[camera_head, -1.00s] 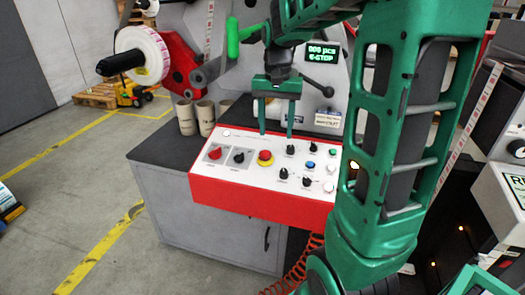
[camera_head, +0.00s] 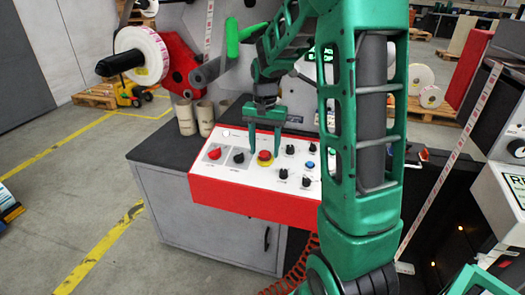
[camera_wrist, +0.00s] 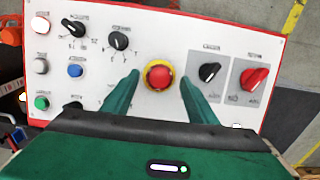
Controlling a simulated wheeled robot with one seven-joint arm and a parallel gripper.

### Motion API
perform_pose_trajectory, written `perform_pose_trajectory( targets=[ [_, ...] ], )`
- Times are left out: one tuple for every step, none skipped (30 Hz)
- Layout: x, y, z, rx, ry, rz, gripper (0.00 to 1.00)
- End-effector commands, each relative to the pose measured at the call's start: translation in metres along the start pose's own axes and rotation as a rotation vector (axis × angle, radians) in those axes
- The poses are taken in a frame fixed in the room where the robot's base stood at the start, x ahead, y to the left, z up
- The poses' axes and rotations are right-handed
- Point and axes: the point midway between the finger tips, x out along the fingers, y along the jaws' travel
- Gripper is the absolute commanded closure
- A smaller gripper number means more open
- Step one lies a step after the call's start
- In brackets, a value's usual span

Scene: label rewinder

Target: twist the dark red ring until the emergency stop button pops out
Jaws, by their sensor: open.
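The emergency stop button is a red mushroom head with a dark red ring (camera_wrist: 159,75) on a yellow base, on the white-topped control panel. It also shows in the head view as the red button (camera_head: 264,155). My gripper (camera_head: 264,152) is open, fingers pointing down over the panel at the button. In the wrist view my gripper's two green fingers (camera_wrist: 158,84) stand left and right of the button with a gap on each side. Nothing is between them but the button, and whether the tips reach its height I cannot tell.
The panel (camera_head: 240,187) has a red front. Black knobs (camera_wrist: 117,40) and (camera_wrist: 209,72), a red switch (camera_wrist: 254,76) and a blue button (camera_wrist: 75,70) sit close around the stop button. Cardboard cores (camera_head: 186,116) stand behind the panel's left end.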

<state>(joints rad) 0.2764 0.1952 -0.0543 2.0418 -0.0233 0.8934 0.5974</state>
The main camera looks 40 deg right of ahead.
Motion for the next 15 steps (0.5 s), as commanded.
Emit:
perform_pose_trajectory(
  targets=[
    [0.004,0.0002,0.0002,0.0,-0.001,0.001,0.47],
    [0.0057,0.0001,0.0001,0.0,0.0,0.0,0.47],
    [0.0075,0.0,0.0,0.0,0.001,0.0,0.47],
    [0.0085,0.0,0.0,0.0,0.001,0.0,0.47],
    [0.0093,0.0001,0.0001,0.0,0.001,0.0,0.47],
    [0.01,0.0001,0.0001,0.0,0.0,0.0,0.47],
    [0.0102,0.0001,0.0002,0.0,0.0,0.0,0.47],
    [0.0103,0.0001,0.0002,0.0,0.001,0.0,0.47],
    [0.0103,0.0001,0.0002,0.0,0.001,0.0,0.47],
    [0.0103,0.0001,0.0002,0.0,0.001,0.0,0.47],
    [0.0102,0.0001,0.0001,0.0,0.001,0.0,0.47],
    [0.0102,0.0001,0.0001,0.0,0.001,0.0,0.47],
    [0.0101,0.0001,0.0001,0.0,0.001,0.0,0.47],
    [0.0101,0.0001,0.0001,0.0,0.001,0.0,0.55],
    [0.0101,0.0001,0.0001,0.0,0.001,0.0,0.64]
  ],
)
